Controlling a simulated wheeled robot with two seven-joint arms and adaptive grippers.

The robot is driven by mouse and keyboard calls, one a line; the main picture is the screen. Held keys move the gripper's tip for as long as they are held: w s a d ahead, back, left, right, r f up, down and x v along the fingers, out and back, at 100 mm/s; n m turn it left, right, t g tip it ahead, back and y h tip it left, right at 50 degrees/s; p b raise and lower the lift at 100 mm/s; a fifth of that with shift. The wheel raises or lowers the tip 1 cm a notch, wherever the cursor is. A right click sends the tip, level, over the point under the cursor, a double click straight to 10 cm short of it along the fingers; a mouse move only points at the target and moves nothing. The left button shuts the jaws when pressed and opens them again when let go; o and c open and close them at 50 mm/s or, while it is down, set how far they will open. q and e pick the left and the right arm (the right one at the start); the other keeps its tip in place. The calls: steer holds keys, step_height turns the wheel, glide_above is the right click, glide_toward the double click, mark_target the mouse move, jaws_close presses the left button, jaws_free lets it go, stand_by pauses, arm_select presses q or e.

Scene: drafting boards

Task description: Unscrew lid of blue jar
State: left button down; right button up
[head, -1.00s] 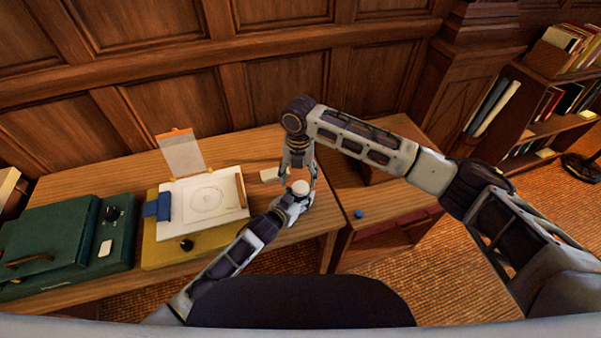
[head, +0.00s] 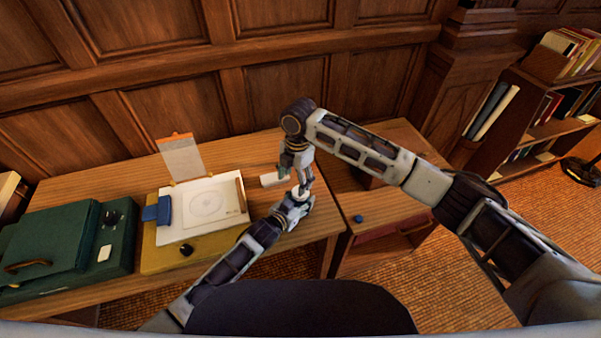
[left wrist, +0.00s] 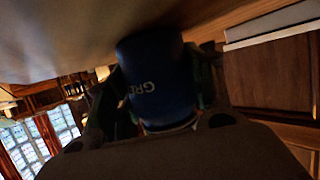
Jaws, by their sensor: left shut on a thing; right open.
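The blue jar (left wrist: 155,75), with pale lettering, fills the middle of the left wrist view between the two fingers of my left gripper (left wrist: 158,100), which is shut on it. In the head view my left gripper (head: 297,205) holds the jar above the near right part of the desk, and the jar's body is mostly hidden. The pale lid (head: 299,192) shows only in part. My right gripper (head: 296,180) points down from above, open, with its fingers at or just over the lid. I cannot tell whether they touch it.
A clipboard with a drawing (head: 208,207) lies on a yellow base (head: 160,252). A green case (head: 62,245) stands at the left. A small white block (head: 272,180) lies behind the grippers. A small blue object (head: 358,218) sits on the lower cabinet at the right.

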steer(key=m, duration=0.6)
steer(key=shift+w+d+r, duration=0.1)
steer(key=shift+w+r, duration=0.15)
steer(key=m, duration=0.7)
steer(key=shift+w+d+r, duration=0.15)
steer(key=shift+w, duration=0.05)
steer(key=m, duration=0.7)
steer(key=shift+w+d+r, duration=0.1)
steer(key=shift+w+d, duration=0.05)
steer(key=shift+d, duration=0.05)
steer(key=m, duration=0.7)
steer(key=shift+d, duration=0.15)
steer(key=m, duration=0.4)
steer(key=shift+d+m, duration=0.1)
steer(key=shift+m, duration=0.3)
steer(key=m, duration=0.4)
steer(key=shift+d+m+h, duration=0.1)
steer(key=shift+m+h, duration=0.2)
steer(key=m, duration=0.4)
steer(key=shift+m, duration=0.3)
steer(key=m, duration=0.5)
